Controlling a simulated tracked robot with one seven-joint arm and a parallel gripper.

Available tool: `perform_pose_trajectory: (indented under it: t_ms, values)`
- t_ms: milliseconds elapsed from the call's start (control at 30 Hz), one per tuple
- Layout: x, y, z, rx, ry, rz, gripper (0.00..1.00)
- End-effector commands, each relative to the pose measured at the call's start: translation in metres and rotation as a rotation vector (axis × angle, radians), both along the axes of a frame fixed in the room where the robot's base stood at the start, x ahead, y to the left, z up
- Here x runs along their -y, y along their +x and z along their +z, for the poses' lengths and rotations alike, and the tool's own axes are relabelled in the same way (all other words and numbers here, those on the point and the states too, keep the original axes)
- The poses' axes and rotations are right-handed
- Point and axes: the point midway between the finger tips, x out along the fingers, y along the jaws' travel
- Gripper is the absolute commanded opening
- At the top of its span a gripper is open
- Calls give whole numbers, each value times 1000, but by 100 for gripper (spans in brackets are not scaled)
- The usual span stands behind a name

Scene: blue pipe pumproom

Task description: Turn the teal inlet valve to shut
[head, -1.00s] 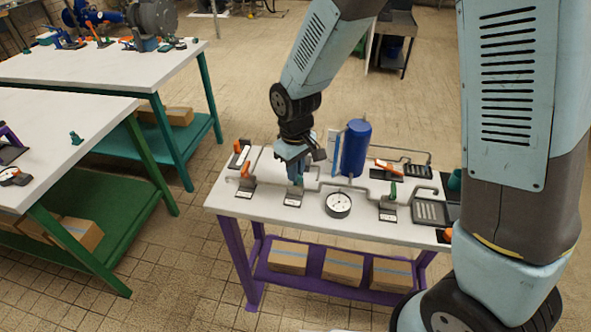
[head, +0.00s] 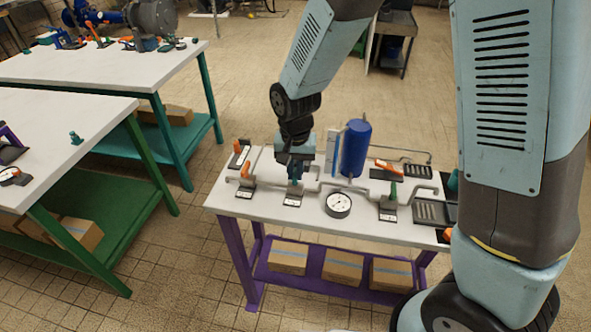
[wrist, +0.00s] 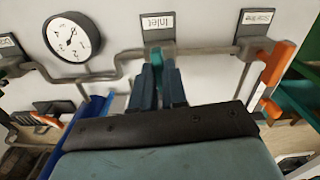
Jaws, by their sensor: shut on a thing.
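The inlet valve sits on a pipe at the front of the white-topped bench, with a teal handle (wrist: 156,55) and a plate (wrist: 157,24) reading "Inlet". In the head view the valve (head: 293,188) is mostly hidden under my gripper. My gripper (wrist: 160,78) is shut on the teal handle, with one finger on either side of it. In the head view my gripper (head: 295,174) points down over the valve from behind. Most of the handle is hidden between the fingers, so its exact angle is hard to tell.
An orange-handled valve (head: 246,171) stands close left of the inlet valve. A round gauge (head: 338,204), a blue tank (head: 356,148) and a green-handled valve (head: 393,192) stand to the right. Pipes run between them. Two other benches (head: 60,125) stand to the left.

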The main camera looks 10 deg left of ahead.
Motion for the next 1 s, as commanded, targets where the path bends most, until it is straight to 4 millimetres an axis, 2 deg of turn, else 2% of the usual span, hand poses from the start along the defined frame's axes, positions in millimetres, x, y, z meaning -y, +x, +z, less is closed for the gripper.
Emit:
perform_pose_trajectory:
  t_ms: [333,833,867,1000]
  values:
    - [0,2,1,3,2,-129,0]
    - [0,2,1,3,3,-149,0]
    - [0,2,1,3,3,-149,14]
    - [0,1,1,2,2,-148,28]
